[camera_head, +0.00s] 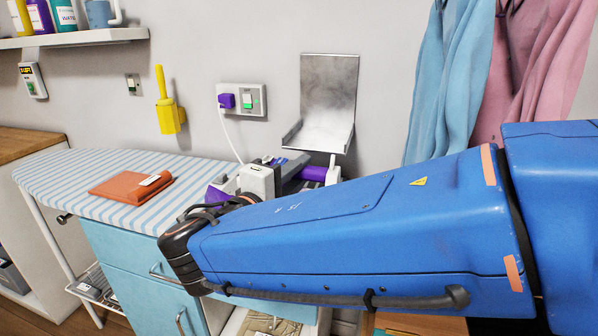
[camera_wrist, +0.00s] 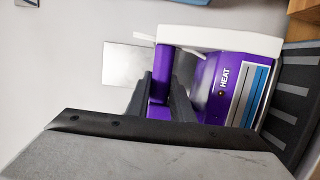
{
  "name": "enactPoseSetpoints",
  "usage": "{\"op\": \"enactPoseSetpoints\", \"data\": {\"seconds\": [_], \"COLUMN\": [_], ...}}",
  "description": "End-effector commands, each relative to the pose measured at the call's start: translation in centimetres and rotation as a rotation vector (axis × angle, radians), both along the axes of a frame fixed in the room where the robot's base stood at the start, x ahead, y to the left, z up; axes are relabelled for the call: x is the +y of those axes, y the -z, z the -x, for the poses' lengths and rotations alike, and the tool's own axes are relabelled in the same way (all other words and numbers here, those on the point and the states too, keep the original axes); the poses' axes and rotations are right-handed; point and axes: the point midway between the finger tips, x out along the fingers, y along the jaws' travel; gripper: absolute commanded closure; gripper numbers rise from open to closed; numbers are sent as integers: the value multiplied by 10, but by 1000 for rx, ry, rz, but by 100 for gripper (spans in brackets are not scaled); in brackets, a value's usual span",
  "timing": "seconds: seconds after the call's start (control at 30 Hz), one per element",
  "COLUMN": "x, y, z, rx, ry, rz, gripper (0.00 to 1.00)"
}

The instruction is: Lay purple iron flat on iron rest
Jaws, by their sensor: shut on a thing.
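The purple iron (camera_head: 313,173) with white parts is partly hidden behind my blue arm, over the back of the ironing board. My gripper (camera_head: 287,167) is shut on its purple handle. In the wrist view, the dark fingers (camera_wrist: 158,98) clasp the handle, and the iron (camera_wrist: 222,82) shows a HEAT label and a white edge. The iron rest (camera_head: 326,132) is a grey metal tray with a tall back plate on the wall, just above and behind the iron. It looks empty. A grey plate in the wrist view (camera_wrist: 122,64) appears to be the rest.
A striped ironing board (camera_head: 75,182) bears a folded orange cloth (camera_head: 128,188). A wall socket (camera_head: 243,100) holds a purple plug with a white cord running down. Blue (camera_head: 442,85) and pink (camera_head: 535,65) garments hang right of the rest. A yellow holder (camera_head: 168,113) is left.

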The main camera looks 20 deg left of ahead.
Motion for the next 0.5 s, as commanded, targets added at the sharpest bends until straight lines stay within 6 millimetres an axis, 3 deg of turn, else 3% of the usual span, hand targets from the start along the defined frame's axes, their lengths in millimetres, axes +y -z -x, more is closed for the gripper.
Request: {"op": "enactPoseSetpoints", "data": {"seconds": [0.5], "x": [0], "y": [6], "z": [0], "rx": [-2], "ry": [0], "rz": [-3], "gripper": [100]}}
